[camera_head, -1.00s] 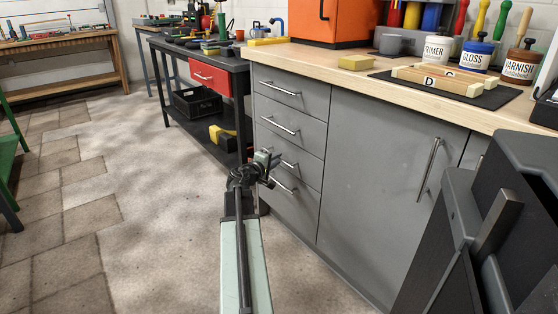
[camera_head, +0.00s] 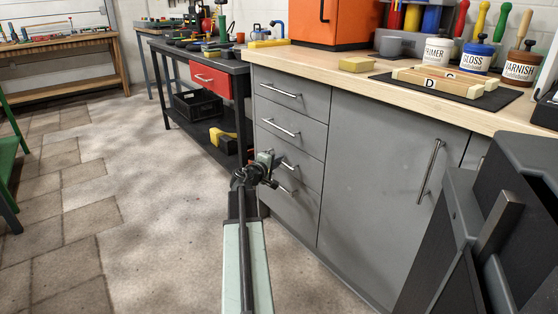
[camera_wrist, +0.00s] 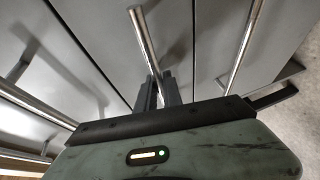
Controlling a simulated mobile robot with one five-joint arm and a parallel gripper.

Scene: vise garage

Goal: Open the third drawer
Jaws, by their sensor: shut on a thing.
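The grey cabinet has a column of drawers with bar handles: the top drawer (camera_head: 300,92), the second drawer (camera_head: 300,136), the third drawer (camera_head: 310,172) and a lowest one (camera_head: 300,212). My gripper (camera_head: 272,170) is at the third drawer's handle (camera_head: 289,166) and partly hides it. In the wrist view my gripper's fingers (camera_wrist: 158,88) are shut on a metal bar handle (camera_wrist: 146,42), which runs down between them. The drawer fronts look about flush; a small gap at the third drawer cannot be made out.
A tall cabinet door (camera_head: 385,165) with an upright handle (camera_head: 430,170) is right of the drawers. A dark workbench (camera_head: 192,52) with a red drawer (camera_head: 210,79) stands behind. The tiled floor (camera_head: 140,200) on the left is clear.

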